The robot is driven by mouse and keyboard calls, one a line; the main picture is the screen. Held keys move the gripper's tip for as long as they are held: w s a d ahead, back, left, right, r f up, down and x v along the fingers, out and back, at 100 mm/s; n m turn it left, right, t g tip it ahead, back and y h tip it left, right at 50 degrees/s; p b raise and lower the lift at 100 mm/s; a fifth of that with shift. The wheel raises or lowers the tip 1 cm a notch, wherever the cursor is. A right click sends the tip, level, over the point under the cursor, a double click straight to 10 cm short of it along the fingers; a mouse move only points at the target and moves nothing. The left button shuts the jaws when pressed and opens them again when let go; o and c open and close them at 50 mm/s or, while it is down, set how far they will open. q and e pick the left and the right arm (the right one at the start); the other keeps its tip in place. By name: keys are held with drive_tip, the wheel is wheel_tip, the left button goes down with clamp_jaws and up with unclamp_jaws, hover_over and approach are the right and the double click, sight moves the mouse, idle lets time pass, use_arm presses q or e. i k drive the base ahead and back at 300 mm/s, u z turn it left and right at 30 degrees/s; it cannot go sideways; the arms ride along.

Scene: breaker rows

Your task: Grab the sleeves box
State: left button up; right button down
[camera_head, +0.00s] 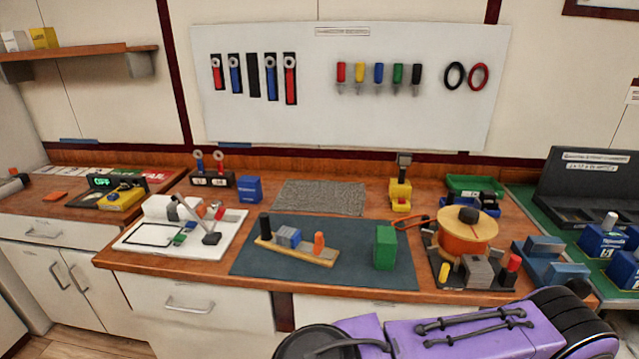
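No box in view carries a readable sleeves label, so I cannot tell which one is the sleeves box. A small blue box (249,189) with a small label stands upright at the back left of the workbench. A plain green box (385,248) stands upright on the right part of the dark mat (345,271). A yellow box (44,38) sits on the wall shelf at the upper left. A purple arm of mine crosses the bottom right, in front of the bench. Neither gripper shows.
A wooden strip with parts (265,243) lies on the mat. A white board with tools (226,239) is at left; an orange spool (466,236) and blue blocks (543,247) are at right. A grey textured pad (320,198) lies bare behind the mat.

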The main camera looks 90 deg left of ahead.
sight(250, 188)
drive_tip(key=k, duration=1.9)
drive_tip(key=u, duration=1.4)
